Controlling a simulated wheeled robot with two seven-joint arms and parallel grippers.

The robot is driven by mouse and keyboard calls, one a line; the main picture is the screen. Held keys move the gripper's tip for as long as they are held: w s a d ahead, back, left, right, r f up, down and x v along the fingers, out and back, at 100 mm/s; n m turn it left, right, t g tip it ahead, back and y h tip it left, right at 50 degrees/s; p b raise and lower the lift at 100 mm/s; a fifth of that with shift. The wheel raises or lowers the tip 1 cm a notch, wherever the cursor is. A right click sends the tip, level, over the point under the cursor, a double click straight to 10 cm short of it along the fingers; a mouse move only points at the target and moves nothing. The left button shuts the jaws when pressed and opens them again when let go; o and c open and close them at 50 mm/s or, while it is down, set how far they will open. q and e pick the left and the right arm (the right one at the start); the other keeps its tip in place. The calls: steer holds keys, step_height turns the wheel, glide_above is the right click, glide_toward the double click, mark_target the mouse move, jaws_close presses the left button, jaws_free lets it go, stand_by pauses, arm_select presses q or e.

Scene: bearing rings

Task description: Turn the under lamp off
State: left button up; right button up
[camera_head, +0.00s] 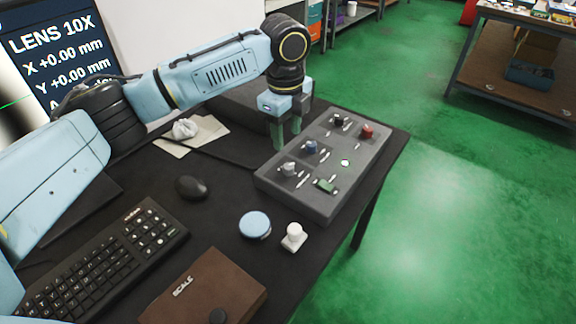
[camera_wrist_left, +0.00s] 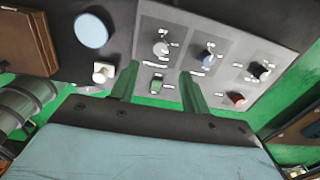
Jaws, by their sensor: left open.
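A grey control box (camera_head: 328,200) stands on the black table. It carries a silver knob (camera_head: 289,168), a blue knob (camera_head: 310,147), a black knob (camera_head: 338,120), a red control (camera_head: 366,131) and a green switch (camera_head: 325,186). The labels are too small to read, so I cannot tell which control is the under lamp's. My left gripper (camera_head: 287,132) is open and empty at the box's far left edge, fingers pointing down. My right gripper is out of view.
A blue round disc (camera_head: 255,224) and a white knobbed piece (camera_head: 293,237) lie in front of the box. A mouse (camera_head: 191,188), a keyboard (camera_head: 105,262) and a brown scale (camera_head: 205,292) are nearer. Crumpled white cloth (camera_head: 185,129) lies behind. The table's right edge is close to the box.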

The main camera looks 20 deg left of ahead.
mark_target(288, 166)
arm_select(q)
step_height(288, 166, down, 9)
steer(key=shift+w+r+b, duration=0.15)
steer(key=shift+r+b, duration=0.05)
steer(key=shift+b, duration=1.05)
steer(key=shift+f, duration=0.6)
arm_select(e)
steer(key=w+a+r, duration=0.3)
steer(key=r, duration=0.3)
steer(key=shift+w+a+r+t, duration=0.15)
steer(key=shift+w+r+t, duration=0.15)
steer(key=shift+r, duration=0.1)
arm_select(q)
steer(key=c, duration=1)
